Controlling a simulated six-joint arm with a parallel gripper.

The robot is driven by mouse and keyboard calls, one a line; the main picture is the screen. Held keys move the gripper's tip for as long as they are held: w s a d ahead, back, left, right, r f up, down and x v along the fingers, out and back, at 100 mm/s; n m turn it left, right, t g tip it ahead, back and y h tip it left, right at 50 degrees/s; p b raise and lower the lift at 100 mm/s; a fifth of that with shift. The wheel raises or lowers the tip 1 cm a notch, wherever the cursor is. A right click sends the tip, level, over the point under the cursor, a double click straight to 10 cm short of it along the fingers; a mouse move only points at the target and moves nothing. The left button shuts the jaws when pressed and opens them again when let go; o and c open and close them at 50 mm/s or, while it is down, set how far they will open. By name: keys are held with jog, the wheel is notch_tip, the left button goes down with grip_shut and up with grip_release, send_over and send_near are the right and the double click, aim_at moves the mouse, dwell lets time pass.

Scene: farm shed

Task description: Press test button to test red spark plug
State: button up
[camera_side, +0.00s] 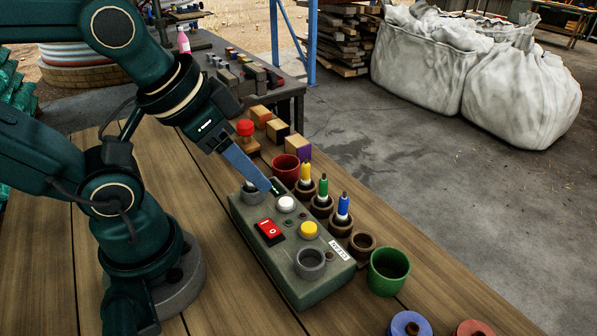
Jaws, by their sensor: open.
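The grey-green tester box (318,286) sits on the wooden table. It carries a white button (286,203), a yellow button (308,230), a red rocker switch (269,232) and a grey ring socket (310,262) at its near end. A second socket (252,195) at the far end is partly covered by my gripper. My gripper (277,190) is open, just above and beyond the white button; contact cannot be told. I cannot make out a red spark plug. Yellow (306,172), green (323,188) and blue (343,206) plugs stand upright in brown holders; the nearest holder (361,244) is empty.
A red cup (286,167) and a green cup (390,271) stand at the ends of the holder row. Wooden blocks (278,130) and a red-knobbed piece (245,128) lie beyond the box. Blue (397,325) and red (464,329) rings lie at the front edge.

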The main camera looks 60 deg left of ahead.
grip_shut()
dwell(1.4)
